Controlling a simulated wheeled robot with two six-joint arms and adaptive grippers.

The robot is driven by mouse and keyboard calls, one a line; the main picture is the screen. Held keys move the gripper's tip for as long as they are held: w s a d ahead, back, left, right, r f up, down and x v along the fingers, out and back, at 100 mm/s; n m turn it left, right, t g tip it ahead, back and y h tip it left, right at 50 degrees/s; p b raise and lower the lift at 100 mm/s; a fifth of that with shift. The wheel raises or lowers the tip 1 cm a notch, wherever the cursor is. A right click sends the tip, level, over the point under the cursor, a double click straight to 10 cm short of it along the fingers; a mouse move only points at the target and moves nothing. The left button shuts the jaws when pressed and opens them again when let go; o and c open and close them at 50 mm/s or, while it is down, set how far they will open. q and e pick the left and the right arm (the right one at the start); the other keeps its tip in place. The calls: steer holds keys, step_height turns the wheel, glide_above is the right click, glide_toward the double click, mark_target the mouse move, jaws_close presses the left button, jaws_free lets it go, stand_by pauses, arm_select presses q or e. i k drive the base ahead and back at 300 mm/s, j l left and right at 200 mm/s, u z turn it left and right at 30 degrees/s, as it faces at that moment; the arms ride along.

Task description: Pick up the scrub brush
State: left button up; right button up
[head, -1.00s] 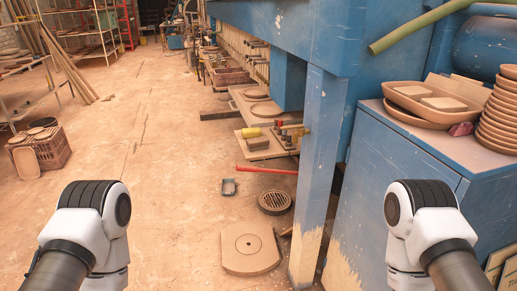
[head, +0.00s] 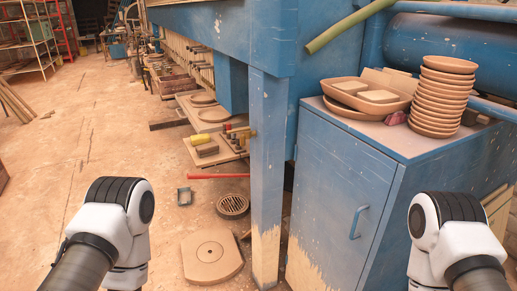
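I cannot surely make out a scrub brush in the head view. A small pinkish-red item (head: 396,118) lies on the blue cabinet top beside the clay tray; it is too small to tell what it is. A brown block (head: 207,149) lies on a low board with a yellow roll and several small upright things. Both of my arms show only as white and black links at the lower left and lower right. Neither gripper is in the picture.
A blue cabinet (head: 345,190) with a handle carries a clay tray (head: 370,97) and a stack of clay bowls (head: 441,98). A blue post (head: 267,170) stands left of it. A drain grate (head: 232,206) and a round-holed slab (head: 211,256) lie on the floor. Open floor is at left.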

mark_target(210, 149)
steer(key=i+j+z, duration=0.15)
steer(key=j+z, duration=0.25)
steer(key=i+j+z, duration=0.1)
steer(key=j+z, duration=0.3)
steer(key=i+j+z, duration=0.1)
steer(key=j+z, duration=0.2)
steer(key=z, duration=0.15)
steer(key=j+z, duration=0.4)
